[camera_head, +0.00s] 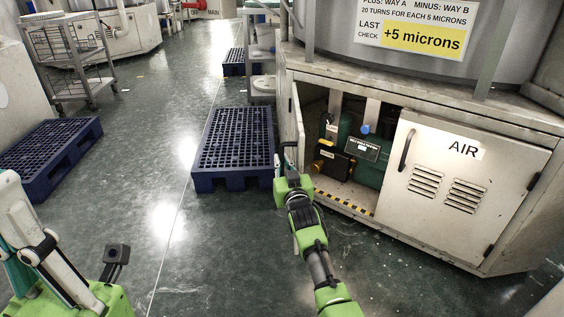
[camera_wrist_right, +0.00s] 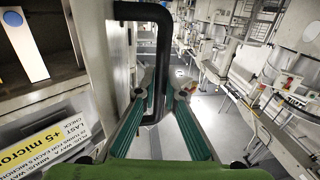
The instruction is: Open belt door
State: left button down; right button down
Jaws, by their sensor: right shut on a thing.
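The belt door (camera_head: 299,117) is a pale metal door at the left end of the machine's base cabinet. It stands swung out and shows nearly edge-on, with the cabinet opening (camera_head: 336,105) uncovered beside it. In the right wrist view the door panel (camera_wrist_right: 112,60) is upright at left, with a black bar handle (camera_wrist_right: 164,45). My right gripper (camera_head: 289,158) is at the door's outer side. Its teal-padded fingers (camera_wrist_right: 160,88) are shut around the handle. My left gripper (camera_head: 14,215) shows only partly at the lower left; its jaw opening is unclear.
Inside the opening is green and black equipment (camera_head: 362,150). A closed AIR door (camera_head: 455,190) is to the right. A blue pallet (camera_head: 232,145) stands close left of the belt door, another (camera_head: 50,150) farther left. Open floor (camera_head: 160,150) lies between them.

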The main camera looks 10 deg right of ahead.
jog(key=shift+a+r, duration=0.1)
jog(key=shift+a, duration=0.1)
jog(key=c, duration=2.1)
grip_release()
jog(key=shift+w+a, duration=0.1)
jog(key=shift+s, duration=0.5)
jog(key=s, duration=1.1)
